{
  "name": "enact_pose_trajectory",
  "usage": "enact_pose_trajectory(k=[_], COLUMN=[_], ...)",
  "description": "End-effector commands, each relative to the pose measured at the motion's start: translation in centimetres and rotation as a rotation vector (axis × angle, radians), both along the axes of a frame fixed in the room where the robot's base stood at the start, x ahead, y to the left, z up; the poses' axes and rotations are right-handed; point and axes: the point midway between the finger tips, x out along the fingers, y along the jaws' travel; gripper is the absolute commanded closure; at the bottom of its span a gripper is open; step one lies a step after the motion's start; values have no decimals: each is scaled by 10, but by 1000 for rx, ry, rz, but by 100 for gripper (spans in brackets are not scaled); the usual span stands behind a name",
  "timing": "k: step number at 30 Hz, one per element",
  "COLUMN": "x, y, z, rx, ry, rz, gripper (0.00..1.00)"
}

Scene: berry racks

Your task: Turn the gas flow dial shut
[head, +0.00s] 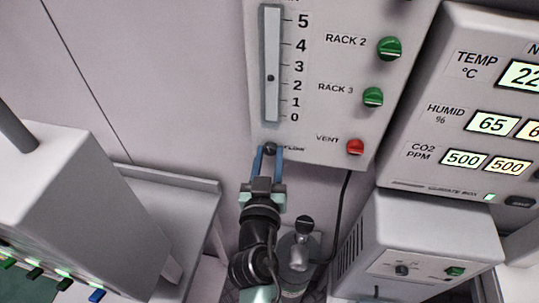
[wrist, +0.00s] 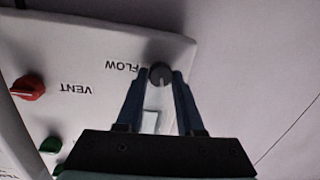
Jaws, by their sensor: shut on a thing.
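The gas flow dial is a small dark round knob (head: 269,148) at the lower left corner of the gas panel (head: 310,149), under the flow tube. In the wrist view the dial (wrist: 160,75) sits beside the upside-down FLOW label, with a pale pointer line on its face. My gripper (head: 269,153) has its two blue fingers on either side of the dial. In the wrist view the fingertips of my gripper (wrist: 161,76) are shut on the dial. The flow tube (head: 271,95) has a dark ball a little below the 3 mark, near 2.
A red VENT knob (head: 355,146) and green RACK 3 (head: 373,97) and RACK 2 (head: 389,48) knobs are on the same panel. A climate box (head: 450,185) is at the right. A metal cylinder valve (head: 300,250) stands below, close to my arm. A black cable hangs from the panel.

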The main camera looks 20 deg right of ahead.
Motion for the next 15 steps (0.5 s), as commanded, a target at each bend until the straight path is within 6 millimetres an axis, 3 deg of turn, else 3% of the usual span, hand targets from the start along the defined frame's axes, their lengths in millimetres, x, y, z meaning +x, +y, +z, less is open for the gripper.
enact_pose_trajectory(k=[15], x=[1], y=[2], z=[1], rx=[-408], ry=[276], rz=[2], gripper=[100])
